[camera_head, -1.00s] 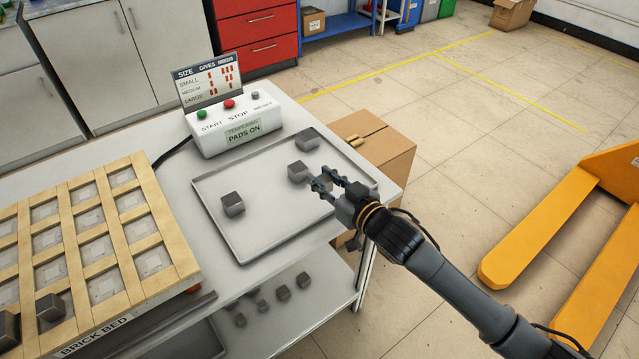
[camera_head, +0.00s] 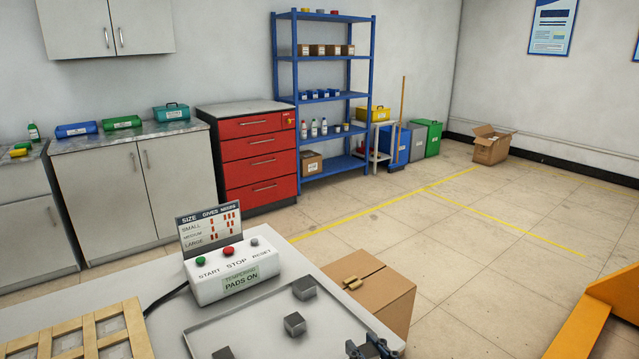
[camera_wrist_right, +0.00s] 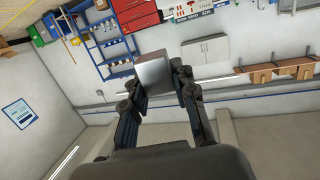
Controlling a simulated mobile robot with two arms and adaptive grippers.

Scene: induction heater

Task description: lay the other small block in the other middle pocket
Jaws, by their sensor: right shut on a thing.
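My right gripper (camera_head: 368,348) shows at the bottom edge of the head view, over the near right part of the metal tray (camera_head: 190,330). In the right wrist view the right gripper (camera_wrist_right: 158,88) is shut on a small grey block (camera_wrist_right: 153,70), held at the fingertips. Three other grey blocks are on the tray: one at the back (camera_head: 303,288), one in the middle (camera_head: 295,323) and one cut by the bottom edge (camera_head: 224,353). My left gripper is not in view.
The control box (camera_head: 232,274) with its size sign (camera_head: 209,227) stands behind the tray. A cardboard box (camera_head: 370,290) is beside the table on the right. A yellow pallet jack (camera_head: 590,330) is at the far right. Floor between is free.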

